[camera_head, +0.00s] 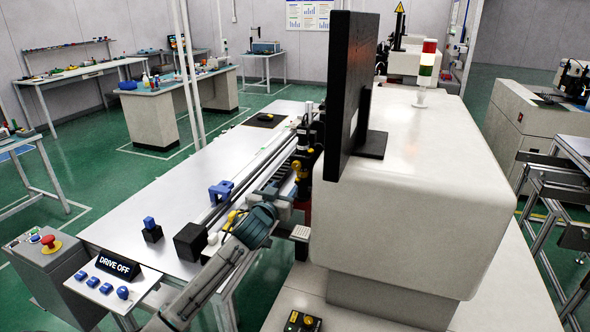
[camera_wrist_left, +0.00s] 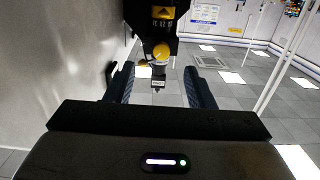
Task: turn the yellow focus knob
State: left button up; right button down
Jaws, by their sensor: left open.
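The yellow focus knob (camera_wrist_left: 161,52) sits on the underside of a black unit with a yellow label (camera_wrist_left: 162,13) in the left wrist view. It appears ahead of my left gripper (camera_wrist_left: 160,84), in line with the gap between its two dark fingers. The fingers are apart and nothing is between them; no contact with the knob shows. In the head view a small yellow part, apparently the knob (camera_head: 297,166), shows on the dark upright assembly. My left gripper (camera_head: 282,188) is just below it, partly lost against dark parts. My right gripper is not in view.
A big white machine housing (camera_head: 425,150) with a black monitor (camera_head: 352,90) stands right of my left arm. A long pale table (camera_head: 190,185) holds a blue bracket (camera_head: 221,192) and black blocks. A "DRIVE OFF" panel (camera_head: 118,265) and red stop button (camera_head: 50,243) are at lower left.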

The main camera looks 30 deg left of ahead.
aim_at(296, 167)
pick_arm(q)
jog(key=p+x, duration=0.1)
jog(key=x, duration=0.2)
jog(key=r+p+x, duration=0.1)
jog(key=p+x, duration=0.1)
jog(key=x, duration=0.1)
jog(key=r+p+x, duration=0.1)
jog(key=x, duration=0.3)
jog(key=shift+a+p, duration=0.15)
jog(key=shift+p, duration=0.2)
jog(key=shift+w+a+f, duration=0.1)
jog(key=shift+w+f, duration=0.05)
jog(key=shift+w, duration=0.4)
jog(key=shift+c, duration=0.2)
jog(key=c, duration=1)
jog(key=shift+o, duration=0.2)
